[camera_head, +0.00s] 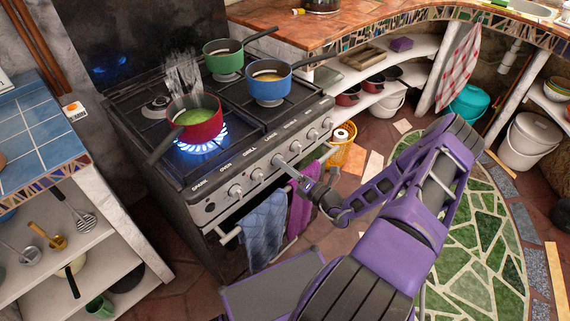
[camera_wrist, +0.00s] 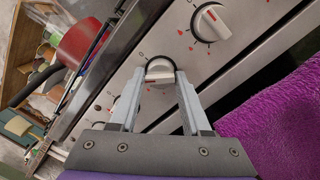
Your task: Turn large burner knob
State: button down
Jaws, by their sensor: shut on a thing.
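The stove's control panel (camera_head: 246,182) carries a row of white and silver knobs under printed labels. My gripper (camera_head: 281,163) reaches in from the right to the knob that appears to sit below the "LARGE" label. In the wrist view, my gripper (camera_wrist: 161,78) is shut on this large burner knob (camera_wrist: 160,69), with one finger on each side. The knob has a red pointer line, seen tilted in the wrist view. A burner under the red pot (camera_head: 197,119) shows a blue flame (camera_head: 203,141).
A blue pot (camera_head: 270,84) and a green pot (camera_head: 224,58) stand on the stovetop. Another knob (camera_wrist: 211,22) is close to my gripper. Blue (camera_head: 263,230) and purple (camera_head: 300,205) towels hang below the panel near my arm.

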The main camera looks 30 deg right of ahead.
jog(key=shift+s+f+m+h+p, duration=0.1)
jog(key=shift+m+h+p, duration=0.3)
jog(key=shift+m, duration=2.25)
jog(key=shift+f+m+h+p, duration=0.15)
jog(key=shift+m+p, duration=0.4)
jog(key=shift+m, duration=2.1)
jog(key=shift+c, duration=2)
grip_release()
jog(key=shift+r, duration=0.15)
jog(key=r+v, duration=0.1)
jog(key=v, duration=1.6)
jog(key=shift+s+f, duration=0.2)
jog(key=shift+f, duration=0.35)
